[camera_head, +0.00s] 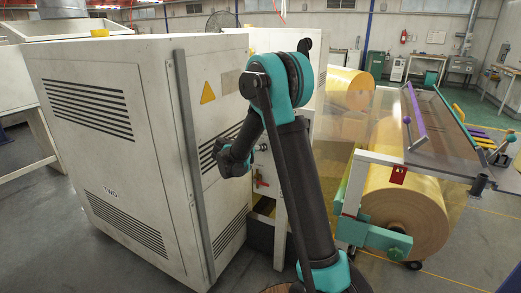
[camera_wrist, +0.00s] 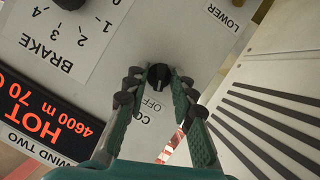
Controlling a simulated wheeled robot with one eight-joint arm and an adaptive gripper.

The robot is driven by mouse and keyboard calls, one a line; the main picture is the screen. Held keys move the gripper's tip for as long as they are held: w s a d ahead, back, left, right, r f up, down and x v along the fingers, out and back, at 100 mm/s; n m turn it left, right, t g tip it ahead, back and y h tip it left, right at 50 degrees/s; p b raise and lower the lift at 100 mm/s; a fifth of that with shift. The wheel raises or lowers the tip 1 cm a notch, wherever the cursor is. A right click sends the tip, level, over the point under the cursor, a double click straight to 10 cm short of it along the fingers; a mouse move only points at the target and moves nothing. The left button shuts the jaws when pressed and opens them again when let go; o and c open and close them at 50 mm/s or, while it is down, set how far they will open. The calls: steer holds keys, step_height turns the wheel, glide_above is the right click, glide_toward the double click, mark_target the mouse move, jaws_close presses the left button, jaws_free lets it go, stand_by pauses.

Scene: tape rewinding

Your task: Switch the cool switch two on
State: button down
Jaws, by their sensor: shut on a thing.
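The cool switch (camera_wrist: 158,74) is a small black rotary knob on a grey panel, in the middle of the wrist view. A partly covered label beginning "CO" and the word "OFF" (camera_wrist: 151,104) sit beside it. My gripper (camera_wrist: 158,82) has its dark fingertips closed around the two sides of the knob. The knob's exact pointing direction is hard to tell.
The panel also carries a BRAKE dial (camera_wrist: 68,5), a LOWER label (camera_wrist: 222,17) and a red-lit HOT display (camera_wrist: 42,118) above a partly visible "WIND TWO" label. The white cabinet (camera_head: 120,130) stands left of my arm. A large yellow roll (camera_head: 405,215) stands at right.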

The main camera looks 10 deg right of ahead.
steer(key=m+t+y, duration=0.1)
steer(key=m, duration=0.1)
steer(key=m+t+y, duration=0.1)
steer(key=m, duration=0.1)
steer(key=m+y, duration=0.1)
steer(key=m, duration=0.1)
steer(key=shift+s+d+m+t+y, duration=0.2)
steer(key=shift+d+m+t+y, duration=0.05)
steer(key=shift+m+t+y, duration=0.15)
stand_by(0.5)
steer(key=c, duration=1.6)
jaws_free()
steer(key=v, duration=1.2)
steer(key=shift+s+d+f, duration=0.1)
